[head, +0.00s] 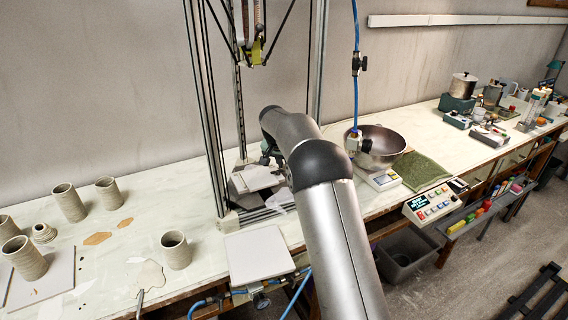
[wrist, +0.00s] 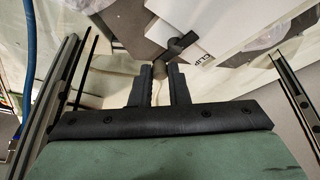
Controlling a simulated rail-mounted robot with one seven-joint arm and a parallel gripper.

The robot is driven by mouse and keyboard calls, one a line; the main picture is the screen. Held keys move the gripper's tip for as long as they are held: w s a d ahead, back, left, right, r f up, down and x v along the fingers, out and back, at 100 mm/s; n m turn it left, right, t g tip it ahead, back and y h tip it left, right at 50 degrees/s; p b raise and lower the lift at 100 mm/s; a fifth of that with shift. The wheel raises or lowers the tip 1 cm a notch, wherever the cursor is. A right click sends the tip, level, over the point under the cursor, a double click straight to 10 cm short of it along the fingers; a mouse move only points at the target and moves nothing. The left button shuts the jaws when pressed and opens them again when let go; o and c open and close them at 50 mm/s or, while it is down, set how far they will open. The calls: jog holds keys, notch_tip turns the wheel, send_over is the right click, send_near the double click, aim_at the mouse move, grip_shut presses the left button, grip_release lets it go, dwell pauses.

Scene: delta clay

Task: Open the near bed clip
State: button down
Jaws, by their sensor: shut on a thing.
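The exact contact is partly hidden between the fingertips. In the head view the white bed plate (head: 256,179) lies inside the delta printer frame. My arm covers most of the gripper and the clip there.
Printer uprights (head: 205,110) stand close around my gripper. A metal bowl (head: 378,143) on a scale is to the right, with a blue hose above. A pale square board (head: 258,256) lies in front. Several clay cups (head: 175,250) stand at left.

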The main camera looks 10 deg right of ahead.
jog(key=m, duration=0.2)
jog(key=m+g+h, duration=0.1)
jog(key=shift+s+a+r+m, duration=0.1)
jog(key=shift+s+a+m, duration=0.05)
jog(key=shift+s+m, duration=0.2)
jog(key=m, duration=0.1)
jog(key=m+g+p, duration=0.1)
jog(key=m+h+p, duration=0.1)
jog(key=m, duration=0.1)
jog(key=shift+s+a+r, duration=0.1)
jog(key=shift+s, duration=0.15)
jog(key=m+p, duration=0.1)
jog(key=m+g+p, duration=0.1)
jog(key=m+p, duration=0.1)
jog(key=shift+s+a+g, duration=0.2)
jog(key=shift+a+g, duration=0.05)
jog(key=shift+g, duration=0.15)
jog(key=shift+s+a+m+g+p, duration=0.15)
jog(key=shift+m+g+p, duration=0.2)
jog(key=shift+m+p, duration=0.6)
jog(key=shift+a+m+g+p, duration=0.1)
jog(key=shift+m+g+p, duration=0.25)
jog(key=shift+m+p, duration=0.55)
jog(key=shift+m, duration=0.4)
jog(key=c, duration=1.4)
grip_release()
